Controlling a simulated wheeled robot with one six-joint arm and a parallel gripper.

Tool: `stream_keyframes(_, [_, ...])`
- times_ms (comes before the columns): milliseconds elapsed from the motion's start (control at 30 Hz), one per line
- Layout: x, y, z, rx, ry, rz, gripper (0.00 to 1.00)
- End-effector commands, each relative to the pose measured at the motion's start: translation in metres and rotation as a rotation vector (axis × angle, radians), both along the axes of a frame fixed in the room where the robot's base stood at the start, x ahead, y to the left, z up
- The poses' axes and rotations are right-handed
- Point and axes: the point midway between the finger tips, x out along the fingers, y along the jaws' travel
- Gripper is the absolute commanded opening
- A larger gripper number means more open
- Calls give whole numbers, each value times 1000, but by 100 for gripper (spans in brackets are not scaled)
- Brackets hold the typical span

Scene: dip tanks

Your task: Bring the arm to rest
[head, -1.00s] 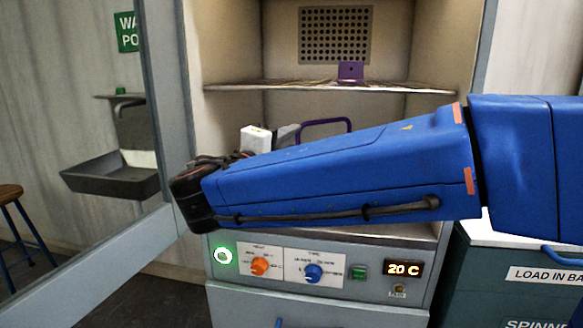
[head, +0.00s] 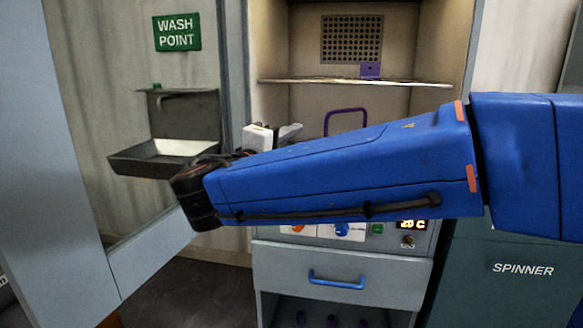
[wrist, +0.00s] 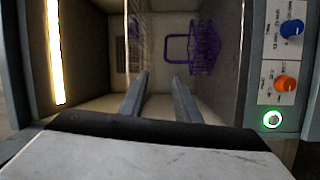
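My blue arm (head: 350,165) stretches across the head view from the right, in front of the open cabinet (head: 435,110). Its black wrist is at the left end, bent back toward the cabinet. My gripper shows in the wrist view (wrist: 160,76), with its two grey fingers apart and nothing between them. In the head view it is mostly hidden behind the arm; one finger shows. A purple basket (wrist: 205,48) with a loop handle stands in the cabinet beyond the fingers. In the head view only its handle (head: 345,111) shows clearly above the arm.
The cabinet's open door (head: 75,200) stands at the left. Beyond it are a sink (head: 150,163) and a green WASH POINT sign (head: 177,32). A spinner (head: 510,280) stands at right. A drawer handle (head: 337,281) juts out below the control panel.

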Motion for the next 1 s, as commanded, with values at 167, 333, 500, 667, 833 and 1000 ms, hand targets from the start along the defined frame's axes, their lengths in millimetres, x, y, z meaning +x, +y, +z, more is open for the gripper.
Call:
stream_keyframes(167, [3,-26,-10,19,47,-34,29])
stream_keyframes(333, [4,-55,-22,43,105,-70,29])
stream_keyframes(500, [2,-96,-42,83,187,-120,29])
stream_keyframes(667, [-6,-145,-69,146,289,-183,29])
stream_keyframes(833, [-33,-214,-113,273,438,-267,29])
stream_keyframes(1000, [-73,-267,-159,435,574,-335,29])
